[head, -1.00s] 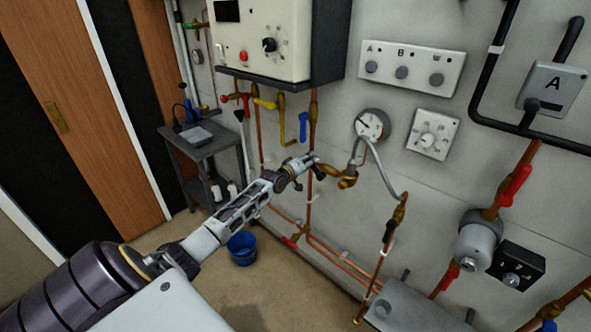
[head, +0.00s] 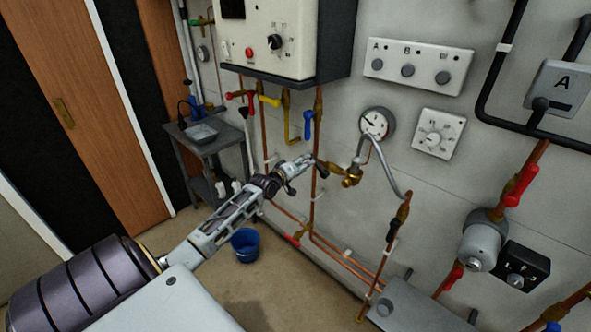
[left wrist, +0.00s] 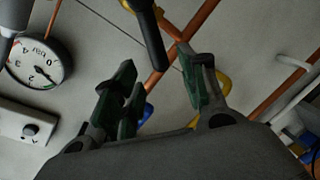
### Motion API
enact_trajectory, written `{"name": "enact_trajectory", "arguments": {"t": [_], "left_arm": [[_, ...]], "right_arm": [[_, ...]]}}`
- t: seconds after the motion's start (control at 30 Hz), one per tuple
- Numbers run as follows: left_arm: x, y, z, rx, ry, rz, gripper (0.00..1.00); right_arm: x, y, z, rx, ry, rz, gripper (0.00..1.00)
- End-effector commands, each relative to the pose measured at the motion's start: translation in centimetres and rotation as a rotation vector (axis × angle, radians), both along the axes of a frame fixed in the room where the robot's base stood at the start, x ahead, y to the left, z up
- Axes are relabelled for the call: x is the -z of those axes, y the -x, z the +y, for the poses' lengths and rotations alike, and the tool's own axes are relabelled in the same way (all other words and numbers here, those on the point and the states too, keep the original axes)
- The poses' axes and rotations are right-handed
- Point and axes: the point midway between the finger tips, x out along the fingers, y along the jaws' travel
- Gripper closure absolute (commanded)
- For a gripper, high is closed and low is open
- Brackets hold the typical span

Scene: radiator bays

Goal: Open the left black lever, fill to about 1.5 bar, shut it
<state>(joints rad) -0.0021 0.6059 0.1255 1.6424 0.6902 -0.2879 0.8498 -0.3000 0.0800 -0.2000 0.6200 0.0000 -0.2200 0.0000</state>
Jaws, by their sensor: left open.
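The left black lever (head: 321,171) is on the brass filling valve (head: 351,179) below the gauge, at the left end of the grey braided hose (head: 384,165). My left gripper (head: 303,163) is open and empty, just left of this lever and apart from it. In the left wrist view the gripper's two fingers (left wrist: 160,92) stand spread, and the black lever (left wrist: 151,38) shows beyond and above the gap. The round gauge (head: 376,123) is on the wall, and its face (left wrist: 38,63) reads "bar" in the left wrist view; I cannot read its value surely. My right gripper is out of view.
A second black lever (head: 392,228) is on the hose's right pipe. A blue handle (head: 308,125) and a yellow pipe (head: 288,120) hang under the white boiler (head: 268,38). A blue bucket (head: 245,245) stands on the floor; a grey trolley (head: 207,142) stands at left.

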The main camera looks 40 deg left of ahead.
Motion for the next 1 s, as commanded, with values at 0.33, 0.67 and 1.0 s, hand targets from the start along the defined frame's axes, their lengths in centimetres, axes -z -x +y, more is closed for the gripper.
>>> {"name": "enact_trajectory", "arguments": {"t": [0.33,0.67,1.0], "left_arm": [[-0.4,2.6,-0.1,0.0,0.0,0.0,0.57],[-0.7,4.5,-0.2,0.0,0.0,0.0,0.57],[-0.7,4.8,-0.2,-0.001,0.0,0.001,0.57]], "right_arm": [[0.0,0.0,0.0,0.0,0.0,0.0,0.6],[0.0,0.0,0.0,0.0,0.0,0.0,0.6],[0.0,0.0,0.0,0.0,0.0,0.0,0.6]]}}
